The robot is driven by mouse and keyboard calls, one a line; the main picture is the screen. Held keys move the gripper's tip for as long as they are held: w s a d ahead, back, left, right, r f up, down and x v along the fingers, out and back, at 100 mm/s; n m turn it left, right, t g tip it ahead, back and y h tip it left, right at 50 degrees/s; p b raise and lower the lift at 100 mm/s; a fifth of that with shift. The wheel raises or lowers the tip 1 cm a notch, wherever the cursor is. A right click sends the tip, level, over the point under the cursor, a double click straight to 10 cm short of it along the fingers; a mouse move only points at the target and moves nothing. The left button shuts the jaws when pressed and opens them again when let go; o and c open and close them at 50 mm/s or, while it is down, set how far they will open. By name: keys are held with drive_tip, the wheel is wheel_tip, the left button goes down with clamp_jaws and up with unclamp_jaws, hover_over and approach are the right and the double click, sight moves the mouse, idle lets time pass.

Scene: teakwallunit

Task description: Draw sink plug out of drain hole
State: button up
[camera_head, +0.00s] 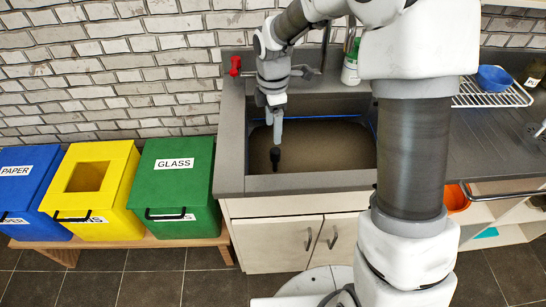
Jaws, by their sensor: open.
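The sink basin (340,182) is set in the grey counter and holds murky brownish water or has a brownish floor; I cannot tell which. A small dark upright piece, which looks like the sink plug (275,158), shows in its left front part. The drain hole itself is hidden. My gripper (277,138) points down into the basin, just above the dark piece. It is open, though its fingers overlap in this view. I cannot tell whether the fingers touch the plug or stand just above it.
A red tap handle (235,66) and a white-green bottle (350,70) stand behind the basin. A wire rack (480,95) with a blue bowl (494,79) is at right. Green (175,175), yellow (95,185) and blue (28,190) bins stand left. My arm hides part of the counter.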

sight(275, 163)
drive_tip(key=f, duration=0.4)
drive_tip(key=f+b, duration=0.1)
drive_tip(key=f, duration=0.7)
drive_tip(key=shift+w+a+f, duration=0.1)
drive_tip(key=shift+w+f, duration=0.25)
drive_tip(key=shift+w, duration=0.05)
drive_tip(key=f, duration=0.3)
drive_tip(key=d+f+b, duration=0.1)
drive_tip(key=f, duration=0.1)
drive_tip(key=shift+w+f, duration=0.25)
drive_tip(key=shift+w, duration=0.15)
clamp_jaws()
